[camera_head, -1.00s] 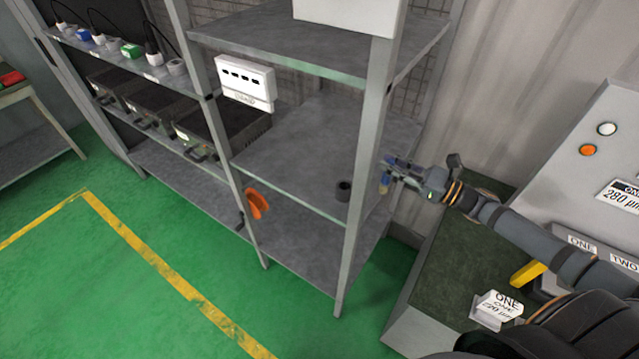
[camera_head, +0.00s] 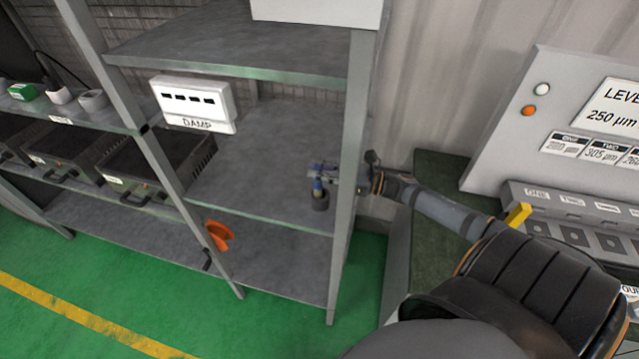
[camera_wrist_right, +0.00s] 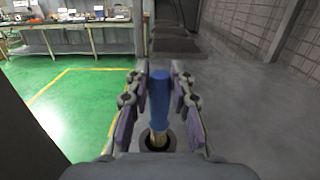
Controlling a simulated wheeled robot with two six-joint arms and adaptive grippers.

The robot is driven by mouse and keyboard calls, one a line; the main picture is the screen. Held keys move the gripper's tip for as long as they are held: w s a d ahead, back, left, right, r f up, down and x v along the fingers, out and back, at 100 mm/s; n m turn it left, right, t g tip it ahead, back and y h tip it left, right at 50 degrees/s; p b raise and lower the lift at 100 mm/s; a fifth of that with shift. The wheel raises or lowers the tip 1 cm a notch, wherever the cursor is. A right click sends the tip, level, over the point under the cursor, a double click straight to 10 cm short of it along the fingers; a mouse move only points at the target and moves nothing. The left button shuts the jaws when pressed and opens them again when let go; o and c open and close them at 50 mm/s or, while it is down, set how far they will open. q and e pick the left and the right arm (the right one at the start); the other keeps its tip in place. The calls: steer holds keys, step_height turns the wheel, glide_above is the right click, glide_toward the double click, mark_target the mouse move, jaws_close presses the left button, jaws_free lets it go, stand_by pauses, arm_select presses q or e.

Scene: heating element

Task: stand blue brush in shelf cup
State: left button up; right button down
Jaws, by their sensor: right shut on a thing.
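The blue brush (camera_wrist_right: 158,98) is held upright between the fingers of my right gripper (camera_wrist_right: 158,92), blue handle up and tan lower end down. In the right wrist view its lower end is over or in the mouth of the dark cup (camera_wrist_right: 170,141); I cannot tell how deep it is. In the head view the cup (camera_head: 320,203) stands on the middle shelf (camera_head: 262,150) near its front right corner. My right gripper (camera_head: 322,174) is just above it, shut on the brush (camera_head: 317,188). My left gripper is not in view.
A shelf post (camera_head: 347,150) stands right beside my right arm. A grey panel (camera_head: 560,130) stands at right.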

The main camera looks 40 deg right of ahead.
mark_target(321, 190)
steer(key=f, duration=0.3)
steer(key=shift+s+d, duration=0.1)
steer(key=shift+s, duration=0.1)
steer(key=shift+f, duration=0.45)
steer(key=shift+f+b, duration=0.1)
steer(key=shift+b, duration=0.2)
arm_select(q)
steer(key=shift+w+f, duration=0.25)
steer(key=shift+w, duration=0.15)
arm_select(e)
steer(key=c, duration=1.2)
jaws_free()
steer(key=shift+o, duration=0.2)
